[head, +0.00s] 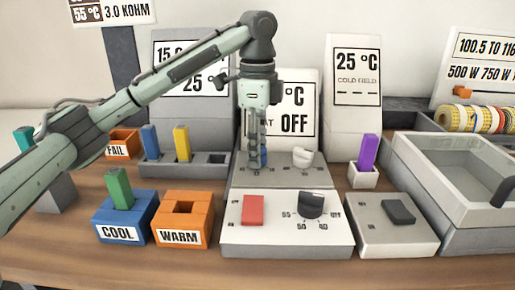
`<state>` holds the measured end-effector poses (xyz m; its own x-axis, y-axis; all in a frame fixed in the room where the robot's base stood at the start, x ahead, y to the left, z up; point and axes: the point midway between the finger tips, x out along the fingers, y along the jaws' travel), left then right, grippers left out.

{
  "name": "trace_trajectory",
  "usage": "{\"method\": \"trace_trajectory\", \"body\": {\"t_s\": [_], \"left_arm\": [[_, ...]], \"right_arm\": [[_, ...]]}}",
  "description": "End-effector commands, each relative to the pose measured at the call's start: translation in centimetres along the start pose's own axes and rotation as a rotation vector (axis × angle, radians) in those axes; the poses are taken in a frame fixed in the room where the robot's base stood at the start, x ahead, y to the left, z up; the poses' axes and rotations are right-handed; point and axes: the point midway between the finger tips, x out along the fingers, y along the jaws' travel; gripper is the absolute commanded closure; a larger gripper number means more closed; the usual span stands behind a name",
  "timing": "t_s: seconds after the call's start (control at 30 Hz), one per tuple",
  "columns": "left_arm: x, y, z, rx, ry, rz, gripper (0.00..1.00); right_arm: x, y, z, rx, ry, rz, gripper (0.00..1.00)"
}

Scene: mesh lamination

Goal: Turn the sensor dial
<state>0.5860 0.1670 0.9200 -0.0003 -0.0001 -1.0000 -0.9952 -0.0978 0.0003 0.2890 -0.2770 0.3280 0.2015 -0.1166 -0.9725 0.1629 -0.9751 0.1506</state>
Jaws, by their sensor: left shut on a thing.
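My left gripper (254,166) points straight down over the rear grey panel (285,178). It is shut on a small blue piece (264,157), partly hidden behind the fingers; I cannot tell whether this is the sensor dial. A white dial (303,158) sits on the same panel, just right of the gripper and apart from it. A black dial (311,205) with printed numbers around it sits on the front white panel (285,240), right of a red block (253,210). My right gripper is not in view.
A blue COOL box (118,233) holds a green block (119,188); an orange WARM box (181,238) stands beside it. A rack (210,165) holds blue and yellow blocks. A purple block (367,153) stands in a white holder. A grey tray (440,190) is at right. The front table strip is clear.

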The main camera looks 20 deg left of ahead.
Motion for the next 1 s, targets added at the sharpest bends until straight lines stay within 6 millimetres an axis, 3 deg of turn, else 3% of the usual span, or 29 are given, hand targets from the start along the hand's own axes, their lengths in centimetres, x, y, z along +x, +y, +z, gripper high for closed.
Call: {"method": "trace_trajectory", "body": {"t_s": [0.4,0.43,0.57,0.87,1.0], "left_arm": [[0.0,0.0,0.0,0.009,-0.001,0.0,0.93],[0.0,0.0,0.0,0.009,-0.001,0.0,0.61],[0.0,0.0,0.0,0.009,-0.001,0.0,0.45],[-0.1,0.0,0.0,0.007,0.0,-0.001,0.44],[-1.3,-0.1,0.0,0.007,0.0,-0.003,0.44]], "right_arm": [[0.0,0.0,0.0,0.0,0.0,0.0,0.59],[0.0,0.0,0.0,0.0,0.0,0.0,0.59],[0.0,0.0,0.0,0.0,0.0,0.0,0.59],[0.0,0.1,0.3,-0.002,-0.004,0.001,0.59],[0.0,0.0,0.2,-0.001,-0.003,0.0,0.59]]}}
